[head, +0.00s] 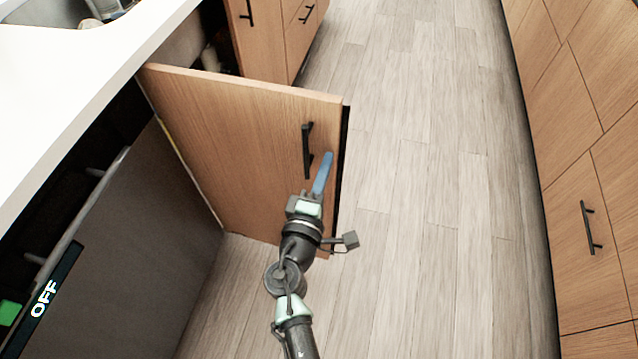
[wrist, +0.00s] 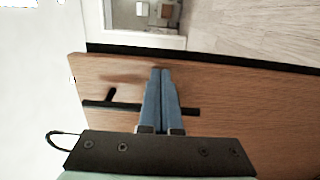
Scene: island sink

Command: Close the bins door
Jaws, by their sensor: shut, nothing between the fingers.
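The wooden cabinet door (head: 230,145) stands open, sticking out from the island into the aisle. It also fills much of the wrist view (wrist: 250,100). A black bar handle (head: 307,150) is on its face near the free edge. My gripper (head: 327,158) is shut and empty, its blue fingers pressed together. The fingers are just right of the handle in the head view, near the door's free edge. In the wrist view the fingers (wrist: 164,74) cross in front of the handle (wrist: 97,107) and hide its middle. I cannot tell whether they touch the door.
A dishwasher front (head: 140,240) with an "OFF" display is left of the door. The white countertop (head: 70,80) with a sink is above. Drawers (head: 590,150) line the right side. The wooden floor (head: 430,180) between is clear.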

